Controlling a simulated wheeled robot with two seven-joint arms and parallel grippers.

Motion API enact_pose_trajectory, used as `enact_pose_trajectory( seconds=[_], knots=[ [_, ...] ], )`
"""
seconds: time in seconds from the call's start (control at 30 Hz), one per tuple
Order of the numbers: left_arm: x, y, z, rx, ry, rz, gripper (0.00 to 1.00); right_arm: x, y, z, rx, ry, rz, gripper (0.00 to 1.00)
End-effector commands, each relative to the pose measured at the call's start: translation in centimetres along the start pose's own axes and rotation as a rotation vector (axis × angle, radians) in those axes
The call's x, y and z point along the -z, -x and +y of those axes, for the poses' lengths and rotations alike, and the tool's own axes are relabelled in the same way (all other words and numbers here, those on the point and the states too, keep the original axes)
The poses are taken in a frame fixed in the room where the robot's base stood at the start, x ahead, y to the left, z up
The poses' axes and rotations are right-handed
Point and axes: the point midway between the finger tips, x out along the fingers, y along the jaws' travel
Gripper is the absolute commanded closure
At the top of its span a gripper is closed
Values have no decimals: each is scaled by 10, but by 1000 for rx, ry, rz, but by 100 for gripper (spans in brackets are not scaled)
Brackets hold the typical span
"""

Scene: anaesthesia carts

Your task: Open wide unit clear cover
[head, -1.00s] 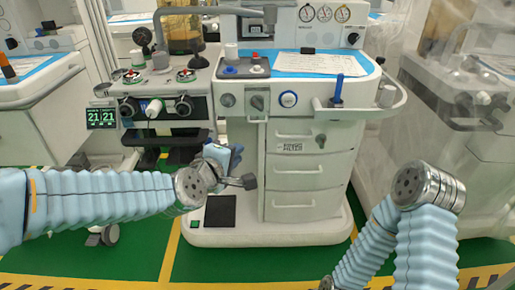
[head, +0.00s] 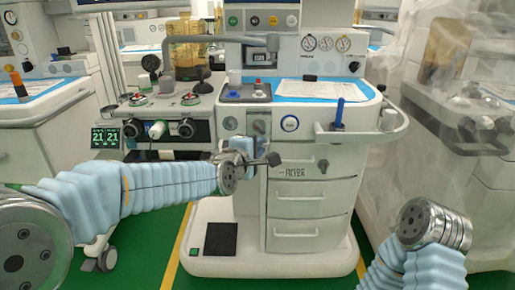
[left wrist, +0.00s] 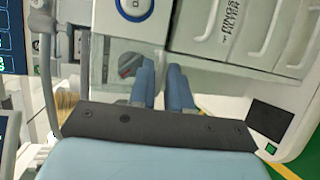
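The wide unit (head: 308,215) is the white cart in the middle of the head view, with a column of drawers. In the left wrist view, a pale see-through panel, which looks like the clear cover (left wrist: 108,58), is left of the drawers and below a blue-ringed dial. A dark round knob with some red (left wrist: 129,64) shows behind it. My left gripper (head: 257,131) is in front of the unit, left of the drawers. Its two blue fingers (left wrist: 160,78) are a little apart, with nothing seen between them, and overlap the panel's right part. Contact cannot be told. My right gripper is out of view.
A handrail (head: 385,134) curves from the unit's right front. A side shelf with dials (head: 163,112) adjoins its left. A plastic-draped cart (head: 460,110) stands at the right. Green floor (head: 315,277) is free in front.

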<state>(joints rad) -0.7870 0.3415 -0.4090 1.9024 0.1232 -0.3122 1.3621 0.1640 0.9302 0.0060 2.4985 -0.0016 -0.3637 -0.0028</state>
Motion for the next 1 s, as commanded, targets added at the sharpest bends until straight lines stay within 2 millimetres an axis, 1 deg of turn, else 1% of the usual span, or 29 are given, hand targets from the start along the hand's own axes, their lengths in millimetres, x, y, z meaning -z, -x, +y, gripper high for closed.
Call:
enact_pose_trajectory(
  seconds=[0.1,0.3,0.37,0.4,0.43,1.0],
  knots=[
    [0,-4,0,0,0,1,82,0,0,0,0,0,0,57],
    [0,-3,0,0,0,0,82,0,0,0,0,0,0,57],
    [0,-3,0,0,0,0,91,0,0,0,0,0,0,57],
    [0,-3,0,0,0,0,98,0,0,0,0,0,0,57],
    [0,-3,0,0,0,0,100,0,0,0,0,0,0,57],
    [0,-3,-1,1,-1,0,100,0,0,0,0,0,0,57]
  ],
)
